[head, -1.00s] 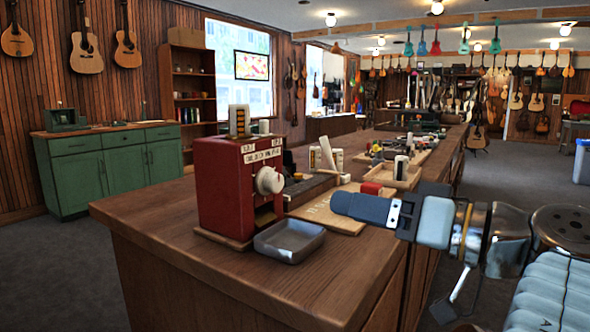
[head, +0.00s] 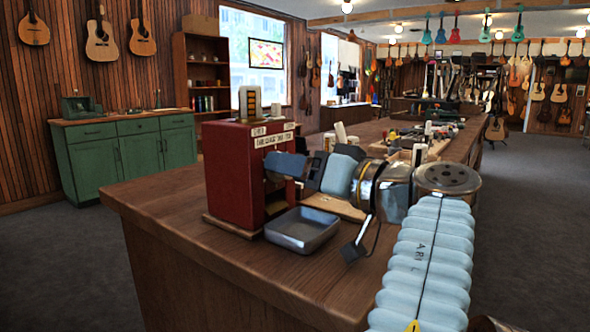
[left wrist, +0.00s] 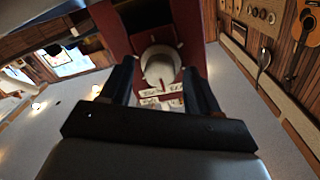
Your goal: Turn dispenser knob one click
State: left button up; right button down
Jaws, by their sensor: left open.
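The dispenser (head: 232,180) is a dark red box on a wooden base at the near end of the long counter. Its label strip and top remain visible in the head view, but my left gripper (head: 274,168) hides the knob there. In the left wrist view the pale round knob (left wrist: 160,66) is on the red face. It lies between the two dark fingers of my left gripper (left wrist: 157,78), which are open with one on each side. Contact with the knob cannot be told. My right gripper is not in view.
A grey metal tray (head: 302,231) sits on the counter (head: 180,226) in front of the dispenser, below my left arm. A wooden board (head: 335,207) and small tools lie behind the arm. The counter's near left corner is clear.

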pick_arm(q)
jog(key=shift+a, duration=0.1)
jog(key=c, duration=1)
jog(key=shift+c, duration=0.2)
jog(key=shift+w+m+g+p, duration=0.15)
jog(key=shift+m+p, duration=0.7)
jog(key=shift+m, duration=1.95)
jog(key=shift+m+g+p, duration=0.25)
jog(key=shift+m+p, duration=0.6)
jog(key=shift+m, duration=1.95)
jog(key=shift+a, duration=0.1)
